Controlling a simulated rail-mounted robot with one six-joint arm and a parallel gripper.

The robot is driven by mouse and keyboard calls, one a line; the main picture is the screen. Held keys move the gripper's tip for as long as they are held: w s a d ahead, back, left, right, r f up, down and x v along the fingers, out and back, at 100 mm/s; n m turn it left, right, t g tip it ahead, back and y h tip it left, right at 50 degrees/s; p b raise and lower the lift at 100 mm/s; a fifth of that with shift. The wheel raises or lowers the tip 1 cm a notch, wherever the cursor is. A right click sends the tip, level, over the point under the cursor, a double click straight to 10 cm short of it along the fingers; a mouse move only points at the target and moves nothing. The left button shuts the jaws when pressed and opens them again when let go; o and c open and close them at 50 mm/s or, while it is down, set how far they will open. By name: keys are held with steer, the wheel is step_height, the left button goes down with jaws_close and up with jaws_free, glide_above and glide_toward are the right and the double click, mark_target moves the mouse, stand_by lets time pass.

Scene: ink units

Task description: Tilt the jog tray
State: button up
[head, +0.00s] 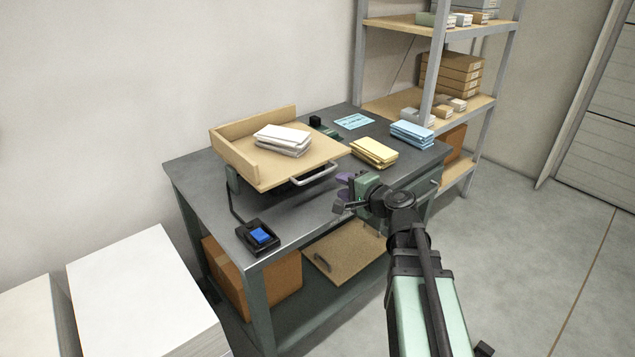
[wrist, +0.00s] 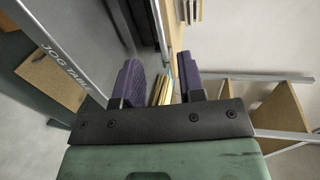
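The jog tray (head: 262,174) is a light wooden tray with raised walls at its back and left, mounted above the grey table. White paper stacks (head: 283,138) lie on it. I cannot tell its exact angle. A pale bar handle (head: 316,173) sticks out from its front edge.
A control box with a blue button (head: 261,236) sits at the table's front left corner. Yellow (head: 374,151) and blue (head: 412,134) paper stacks lie right of the tray. A light blue card (head: 354,122) lies behind them. Shelving (head: 440,60) stands at the back right.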

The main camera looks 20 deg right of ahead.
mark_target(319, 176)
steer(key=b+x, duration=0.2)
steer(key=x, duration=0.8)
steer(key=shift+w+a+f, duration=0.2)
steer(key=shift+w+a, duration=0.05)
steer(key=shift+w, duration=0.05)
jaws_close()
